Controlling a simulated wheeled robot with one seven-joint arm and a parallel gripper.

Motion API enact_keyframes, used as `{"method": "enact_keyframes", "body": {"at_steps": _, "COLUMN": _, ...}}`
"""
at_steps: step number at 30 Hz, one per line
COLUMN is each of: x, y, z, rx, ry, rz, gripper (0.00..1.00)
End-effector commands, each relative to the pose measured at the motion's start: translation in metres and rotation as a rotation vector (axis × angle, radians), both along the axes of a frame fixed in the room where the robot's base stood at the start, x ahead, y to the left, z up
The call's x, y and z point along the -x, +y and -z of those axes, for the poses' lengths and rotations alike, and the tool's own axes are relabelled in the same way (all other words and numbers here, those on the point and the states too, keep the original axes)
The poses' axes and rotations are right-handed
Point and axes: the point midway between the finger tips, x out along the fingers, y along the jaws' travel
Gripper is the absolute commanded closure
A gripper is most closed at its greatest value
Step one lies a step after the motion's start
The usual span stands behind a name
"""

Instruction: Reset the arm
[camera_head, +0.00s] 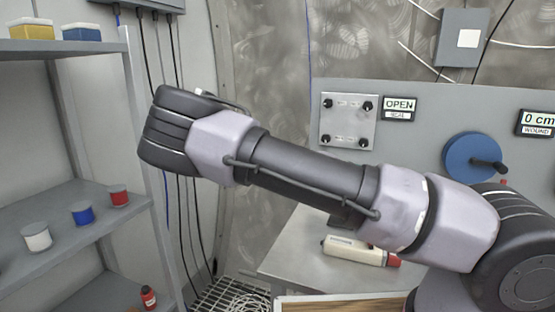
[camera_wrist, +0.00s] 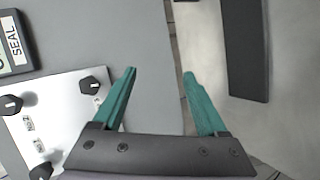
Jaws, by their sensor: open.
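My arm stretches across the middle of the head view, from the lower right to the upper left. My gripper does not show in the head view. In the wrist view my gripper (camera_wrist: 160,88) has two teal fingers standing apart with nothing between them. Beyond the fingers are a grey panel surface and its edge. A metal plate with black knobs (camera_wrist: 60,115) lies at the left of the wrist view, and it also shows on the grey panel in the head view (camera_head: 347,120).
Shelves (camera_head: 70,215) at left hold white, blue and red jars. The grey panel carries an OPEN sign (camera_head: 400,104), a blue crank wheel (camera_head: 470,158) and a "0 cm" display (camera_head: 537,122). A white, red-ended tool (camera_head: 360,250) lies on the bench (camera_head: 290,265) below my arm.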

Motion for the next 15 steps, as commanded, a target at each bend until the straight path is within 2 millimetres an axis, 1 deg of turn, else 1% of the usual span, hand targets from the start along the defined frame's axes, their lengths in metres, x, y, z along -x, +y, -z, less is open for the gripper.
{"method": "enact_keyframes", "body": {"at_steps": 1, "x": 0.010, "y": -0.012, "z": 0.012, "rx": -0.084, "ry": 0.030, "rz": 0.070, "gripper": 0.25}}
{"method": "enact_keyframes", "body": {"at_steps": 3, "x": 0.024, "y": -0.022, "z": 0.027, "rx": -0.183, "ry": 0.071, "rz": 0.151, "gripper": 0.25}}
{"method": "enact_keyframes", "body": {"at_steps": 7, "x": 0.051, "y": -0.029, "z": 0.046, "rx": -0.368, "ry": 0.137, "rz": 0.292, "gripper": 0.25}}
{"method": "enact_keyframes", "body": {"at_steps": 9, "x": 0.063, "y": -0.027, "z": 0.051, "rx": -0.467, "ry": 0.167, "rz": 0.356, "gripper": 0.25}}
{"method": "enact_keyframes", "body": {"at_steps": 11, "x": 0.072, "y": -0.024, "z": 0.052, "rx": -0.551, "ry": 0.190, "rz": 0.408, "gripper": 0.25}}
{"method": "enact_keyframes", "body": {"at_steps": 15, "x": 0.091, "y": -0.010, "z": 0.043, "rx": -0.740, "ry": 0.234, "rz": 0.504, "gripper": 0.25}}
